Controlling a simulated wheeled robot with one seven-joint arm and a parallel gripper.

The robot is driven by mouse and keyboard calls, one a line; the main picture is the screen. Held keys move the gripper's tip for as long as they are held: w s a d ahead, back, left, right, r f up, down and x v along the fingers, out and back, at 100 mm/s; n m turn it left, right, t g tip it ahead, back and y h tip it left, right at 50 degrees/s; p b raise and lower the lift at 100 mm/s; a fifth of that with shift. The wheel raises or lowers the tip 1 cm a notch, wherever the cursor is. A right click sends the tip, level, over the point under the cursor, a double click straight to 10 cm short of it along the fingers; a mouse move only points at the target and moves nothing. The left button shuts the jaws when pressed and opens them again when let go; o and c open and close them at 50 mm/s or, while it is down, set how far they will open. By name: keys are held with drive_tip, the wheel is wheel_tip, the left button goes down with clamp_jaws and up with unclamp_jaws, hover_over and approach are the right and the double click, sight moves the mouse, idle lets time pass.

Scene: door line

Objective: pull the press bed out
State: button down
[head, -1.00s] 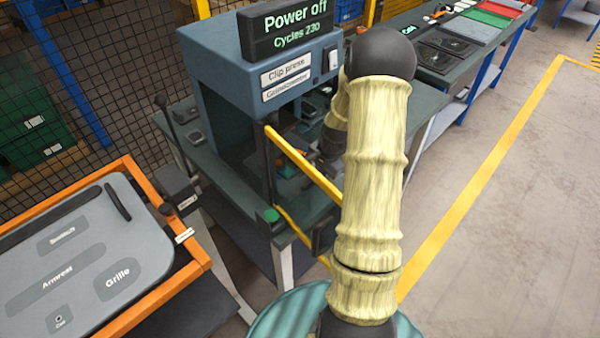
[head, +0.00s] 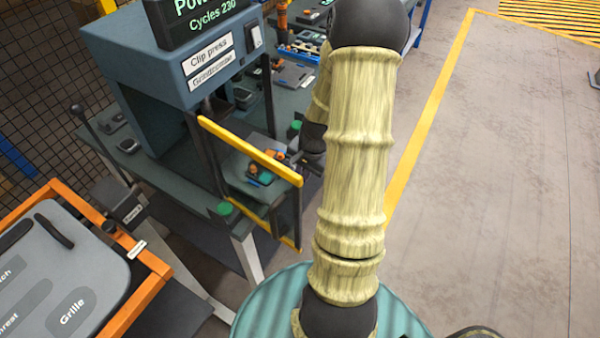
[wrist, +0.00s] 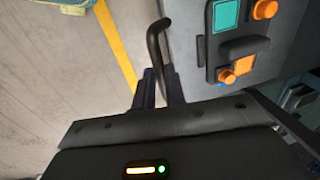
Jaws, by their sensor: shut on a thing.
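The blue-grey clip press (head: 170,75) stands left of my arm in the head view. Its press bed (head: 235,178) shows low in the opening behind the yellow-barred guard, with orange and teal parts on it. In the wrist view the grey bed (wrist: 187,55) carries a dark fixture with teal and orange pieces. A black bar handle (wrist: 154,42) stands at the bed's edge. My gripper (wrist: 160,85) is shut on this handle, its dark fingers at the bar's lower end. In the head view my forearm and the guard partly hide the gripper and handle.
The yellow-barred guard (head: 250,150) stands across the press's near side. An orange-framed board (head: 75,260) is at lower left. A bench with tools (head: 300,70) stands behind. Open floor (head: 490,180) lies to the right, beyond a yellow line.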

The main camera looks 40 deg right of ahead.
drive_tip(key=shift+d, duration=0.2)
drive_tip(key=c, duration=1.5)
unclamp_jaws()
drive_tip(key=shift+o, duration=0.2)
drive_tip(key=shift+r, duration=0.1)
drive_tip(key=s+d+r, duration=0.1)
drive_tip(key=s+r, duration=0.2)
drive_tip(key=r, duration=1.4)
drive_tip(key=shift+b, duration=0.3)
drive_tip(key=shift+d+f, duration=0.1)
